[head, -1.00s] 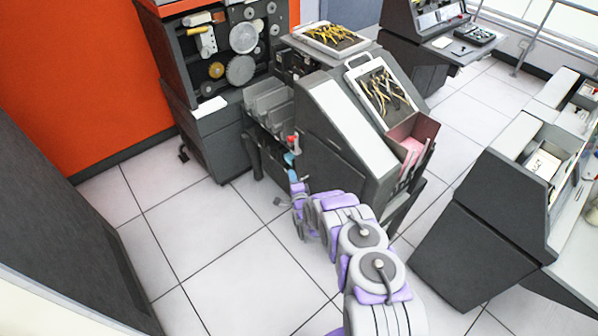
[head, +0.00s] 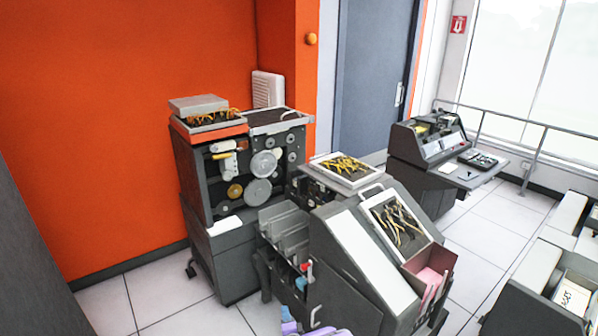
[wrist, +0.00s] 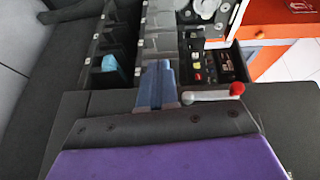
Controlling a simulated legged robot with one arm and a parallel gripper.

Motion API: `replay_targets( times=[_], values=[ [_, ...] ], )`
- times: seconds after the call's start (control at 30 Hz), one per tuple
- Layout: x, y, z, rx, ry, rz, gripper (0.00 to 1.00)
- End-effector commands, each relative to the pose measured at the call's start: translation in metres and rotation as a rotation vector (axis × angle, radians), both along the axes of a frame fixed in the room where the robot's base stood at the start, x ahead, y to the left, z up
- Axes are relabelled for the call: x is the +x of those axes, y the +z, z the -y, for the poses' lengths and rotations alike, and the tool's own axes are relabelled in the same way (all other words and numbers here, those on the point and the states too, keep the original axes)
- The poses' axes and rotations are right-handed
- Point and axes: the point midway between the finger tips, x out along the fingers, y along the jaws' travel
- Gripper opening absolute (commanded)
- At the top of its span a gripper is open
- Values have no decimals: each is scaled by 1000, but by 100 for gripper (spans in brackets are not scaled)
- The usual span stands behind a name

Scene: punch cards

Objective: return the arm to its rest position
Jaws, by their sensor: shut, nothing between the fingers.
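My gripper (wrist: 157,85) shows in the wrist view as blue fingers pressed together with nothing between them. It points toward the grey card machine (wrist: 160,42) and its slots. In the head view only the top of my purple and grey arm shows at the bottom edge, with the blue fingers (head: 285,312) low in front of the machine. A lever with a red knob (wrist: 237,88) lies just right of the fingers in the wrist view. I cannot tell whether they touch.
Grey desks are at the right. Tiled floor (head: 190,322) is open at lower left.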

Motion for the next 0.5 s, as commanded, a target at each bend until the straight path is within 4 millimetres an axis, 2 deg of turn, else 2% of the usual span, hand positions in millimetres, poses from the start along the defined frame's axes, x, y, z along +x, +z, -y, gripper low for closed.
replay_targets(
  times=[0.03,0.2,0.37,0.5],
  values=[
    [11,15,7,-37,-1,-9,0],
    [33,48,26,-196,9,-92,0],
    [43,81,45,-346,21,-178,0],
    [44,112,66,-465,31,-259,0]
  ],
)
